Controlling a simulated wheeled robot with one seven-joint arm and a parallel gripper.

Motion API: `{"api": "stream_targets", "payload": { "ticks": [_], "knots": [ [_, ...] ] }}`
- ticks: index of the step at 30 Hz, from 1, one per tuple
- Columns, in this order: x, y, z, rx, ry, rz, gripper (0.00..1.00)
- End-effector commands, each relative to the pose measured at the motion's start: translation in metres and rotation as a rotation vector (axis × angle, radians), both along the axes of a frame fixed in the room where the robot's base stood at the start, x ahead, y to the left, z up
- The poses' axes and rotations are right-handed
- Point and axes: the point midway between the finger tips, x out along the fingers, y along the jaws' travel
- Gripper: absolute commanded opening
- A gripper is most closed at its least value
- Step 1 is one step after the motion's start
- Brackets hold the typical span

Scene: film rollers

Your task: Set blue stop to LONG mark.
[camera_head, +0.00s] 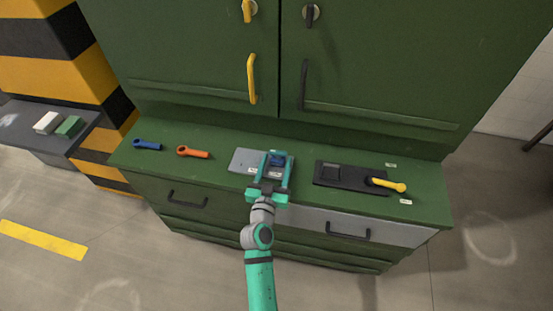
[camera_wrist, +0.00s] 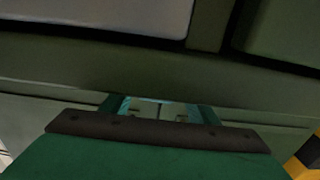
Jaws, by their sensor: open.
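The blue stop (camera_head: 277,160) sits on the grey plate (camera_head: 243,160) at the middle of the green cabinet's ledge. My gripper (camera_head: 276,157) is open over the plate, with one teal finger on each side of the stop. I cannot tell whether the fingers touch it. A small white label (camera_head: 252,170) lies on the plate left of my gripper; its text is too small to read. The gripper body hides the plate's front part. In the wrist view my gripper (camera_wrist: 160,105) shows two fingers apart, and the stop is not clear there.
A blue wrench-like tool (camera_head: 147,145) and an orange one (camera_head: 193,152) lie to the left. A black plate (camera_head: 340,174) with a yellow-handled lever (camera_head: 388,184) is to the right. Cabinet doors with a yellow handle (camera_head: 252,78) and a black handle (camera_head: 304,84) rise behind.

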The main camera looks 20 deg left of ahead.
Motion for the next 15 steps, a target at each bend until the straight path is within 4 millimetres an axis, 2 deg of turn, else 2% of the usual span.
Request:
{"api": "stream_targets", "payload": {
  "ticks": [9, 15],
  "knots": [
    [-0.058, -0.011, -0.001, -0.001, 0.002, 0.003, 0.54],
    [-0.079, -0.013, -0.001, 0.000, 0.002, 0.006, 0.54]
  ]
}}
